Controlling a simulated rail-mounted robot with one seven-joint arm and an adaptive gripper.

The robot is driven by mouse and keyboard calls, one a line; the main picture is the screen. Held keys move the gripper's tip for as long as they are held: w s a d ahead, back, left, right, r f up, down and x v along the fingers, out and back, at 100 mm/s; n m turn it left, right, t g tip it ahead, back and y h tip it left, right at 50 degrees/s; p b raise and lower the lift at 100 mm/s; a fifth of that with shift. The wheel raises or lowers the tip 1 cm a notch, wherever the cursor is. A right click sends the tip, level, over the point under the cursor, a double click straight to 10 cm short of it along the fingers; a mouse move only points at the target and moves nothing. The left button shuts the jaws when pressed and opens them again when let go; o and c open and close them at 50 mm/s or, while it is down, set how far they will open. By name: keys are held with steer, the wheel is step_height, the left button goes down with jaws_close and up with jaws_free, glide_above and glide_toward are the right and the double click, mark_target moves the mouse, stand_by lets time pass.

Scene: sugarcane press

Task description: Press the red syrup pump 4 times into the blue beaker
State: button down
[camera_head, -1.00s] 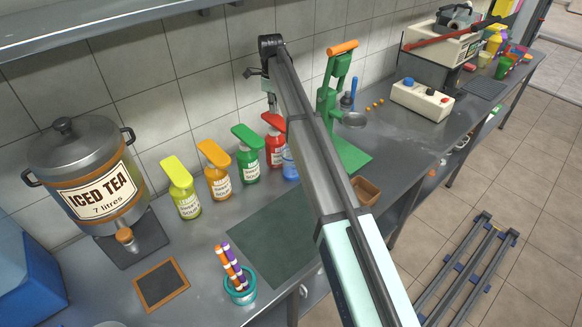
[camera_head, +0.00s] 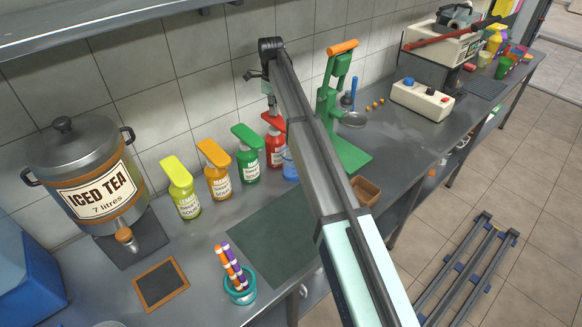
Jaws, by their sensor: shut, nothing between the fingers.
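The red syrup pump bottle (camera_head: 274,148) stands at the right end of a row of pump bottles along the back wall. Its red head (camera_head: 272,122) is up at the top of the bottle, partly behind my arm. The blue beaker (camera_head: 289,165) stands just right of the red bottle, under its spout side, and is largely hidden by my arm. My gripper (camera_head: 272,108) is shut and empty, pointing down directly above the red pump head. It looks very close to the head; whether they touch is unclear.
Green (camera_head: 247,158), orange (camera_head: 217,175) and yellow (camera_head: 182,192) pump bottles stand left of the red one. A green press (camera_head: 330,100) stands right of my arm. The iced tea urn (camera_head: 90,175) is at left. A dark green mat (camera_head: 262,232) lies clear in front.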

mark_target(274, 118)
steer(key=shift+f+b, duration=0.4)
steer(key=shift+f, duration=1.55)
steer(key=shift+r, duration=0.1)
steer(key=shift+r+p, duration=1.25)
steer(key=shift+r, duration=1.15)
steer(key=shift+f, duration=0.2)
steer(key=shift+f+b, duration=0.65)
steer(key=shift+f, duration=1.65)
steer(key=shift+r, duration=0.2)
steer(key=shift+r+p, duration=1.2)
steer(key=shift+r, duration=1.05)
steer(key=shift+f, duration=0.2)
